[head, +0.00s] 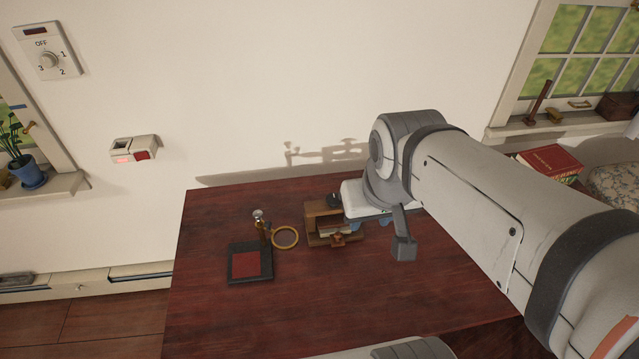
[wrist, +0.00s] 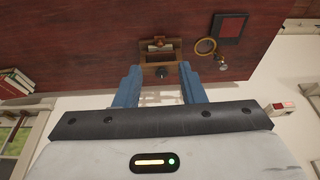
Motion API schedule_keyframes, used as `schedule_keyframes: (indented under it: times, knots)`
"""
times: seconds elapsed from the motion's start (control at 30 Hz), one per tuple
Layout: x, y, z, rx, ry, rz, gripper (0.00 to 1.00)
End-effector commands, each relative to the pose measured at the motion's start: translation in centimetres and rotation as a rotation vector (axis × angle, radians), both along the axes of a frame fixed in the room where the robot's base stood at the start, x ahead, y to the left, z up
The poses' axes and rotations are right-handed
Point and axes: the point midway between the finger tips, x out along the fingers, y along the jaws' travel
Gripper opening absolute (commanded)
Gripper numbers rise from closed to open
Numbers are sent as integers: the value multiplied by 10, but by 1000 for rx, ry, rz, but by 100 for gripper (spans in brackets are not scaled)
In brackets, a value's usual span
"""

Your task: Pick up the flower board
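I cannot make out a board with a flower on it in either view. A small wooden holder (head: 312,222) with flat pieces in it stands on the dark red table, and it also shows in the wrist view (wrist: 146,58). A flat black board with a red panel (head: 249,263) lies left of it, also in the wrist view (wrist: 229,27). My gripper (wrist: 158,72) is open, its two blue fingers apart with nothing held between them. In the wrist view the holder lies beyond the fingertips. In the head view my arm hides most of the gripper.
The front and left of the table (head: 230,315) are clear. A wall rises behind the table. Red books (head: 550,162) lie at the right.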

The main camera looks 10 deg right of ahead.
Motion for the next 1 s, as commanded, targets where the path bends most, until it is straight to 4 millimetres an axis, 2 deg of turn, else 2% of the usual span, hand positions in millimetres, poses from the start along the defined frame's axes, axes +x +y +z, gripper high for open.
schedule_keyframes:
  times: [0.13,0.23,0.37,0.47,0.5,0.7,0.8,0.9,1.0]
  knots:
    - [0,0,0,0,0,0,37]
    - [2,0,-5,-1,1,-3,45]
    - [18,-1,-30,-7,-1,-29,47]
    - [42,-8,-67,-15,-7,-77,47]
    - [54,-8,-84,-19,-12,-95,47]
    - [120,-6,-173,-26,-43,-186,47]
    - [147,-2,-211,-23,-59,-220,47]
    - [168,1,-241,-17,-72,-245,47]
    - [181,4,-259,-12,-82,-261,47]
